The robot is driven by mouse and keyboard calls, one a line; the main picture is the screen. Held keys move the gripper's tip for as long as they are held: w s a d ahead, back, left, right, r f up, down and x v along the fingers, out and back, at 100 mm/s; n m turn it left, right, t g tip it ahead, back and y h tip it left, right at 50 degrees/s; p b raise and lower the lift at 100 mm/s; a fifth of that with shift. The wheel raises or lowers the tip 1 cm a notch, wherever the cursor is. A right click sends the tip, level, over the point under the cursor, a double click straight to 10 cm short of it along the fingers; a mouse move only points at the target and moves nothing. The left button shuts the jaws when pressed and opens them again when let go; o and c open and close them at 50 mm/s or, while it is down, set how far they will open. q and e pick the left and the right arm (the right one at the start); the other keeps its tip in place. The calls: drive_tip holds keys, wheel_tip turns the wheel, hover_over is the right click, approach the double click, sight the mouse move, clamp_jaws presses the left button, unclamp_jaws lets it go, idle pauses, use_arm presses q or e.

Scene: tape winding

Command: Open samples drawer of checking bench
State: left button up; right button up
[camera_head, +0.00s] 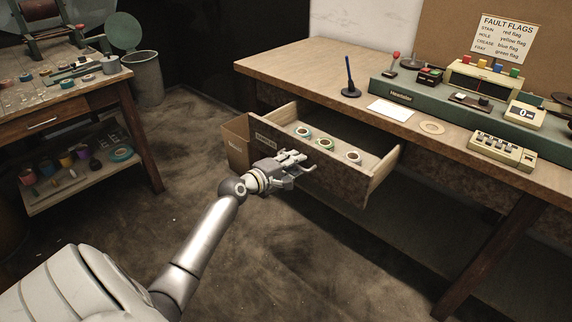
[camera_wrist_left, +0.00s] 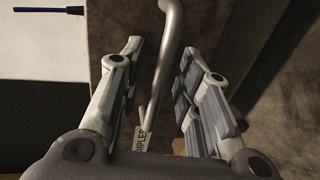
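The samples drawer (camera_head: 345,193) of the checking bench (camera_head: 300,62) stands pulled out, with several small tape rolls (camera_head: 303,131) inside. Its front carries a label, partly readable as "MPLES" in the left wrist view (camera_wrist_left: 140,138). My left gripper (camera_head: 298,164) is at the drawer front. In the left wrist view the grey drawer handle (camera_wrist_left: 168,50) runs between the two fingers of my left gripper (camera_wrist_left: 161,60), with a gap visible on both sides, so the fingers are open around it. My right gripper is not in view.
The bench top holds a pen in a stand (camera_head: 350,88), a white card (camera_head: 391,110) and a green device (camera_head: 400,97). A second table (camera_head: 60,106) is at left. The floor between is clear.

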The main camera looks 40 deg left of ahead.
use_arm(q)
drive_tip(key=v, duration=1.1)
drive_tip(key=shift+s, duration=0.4)
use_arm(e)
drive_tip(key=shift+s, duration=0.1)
use_arm(q)
drive_tip(key=shift+a, duration=0.1)
drive_tip(key=s+d+f+m+g, duration=0.35)
drive_tip(key=s+d+f, duration=0.2)
drive_tip(key=f, duration=0.55)
drive_tip(key=s+d+f+m+g, duration=0.3)
drive_tip(key=s+d+f+m, duration=0.25)
drive_tip(key=f, duration=0.55)
drive_tip(key=s+d+f+m+g, duration=0.4)
drive_tip(key=s+d+f, duration=0.15)
drive_tip(key=f, duration=0.55)
drive_tip(key=s+d+f+m+g, duration=0.3)
drive_tip(key=s+d+f+m, duration=0.35)
drive_tip(key=s, duration=0.35)
drive_tip(key=s+a+g+y+p, duration=0.1)
drive_tip(key=s+a+p, duration=0.1)
drive_tip(key=s+p, duration=1.4)
drive_tip(key=shift+a+f, duration=0.3)
drive_tip(key=shift+a, duration=0.05)
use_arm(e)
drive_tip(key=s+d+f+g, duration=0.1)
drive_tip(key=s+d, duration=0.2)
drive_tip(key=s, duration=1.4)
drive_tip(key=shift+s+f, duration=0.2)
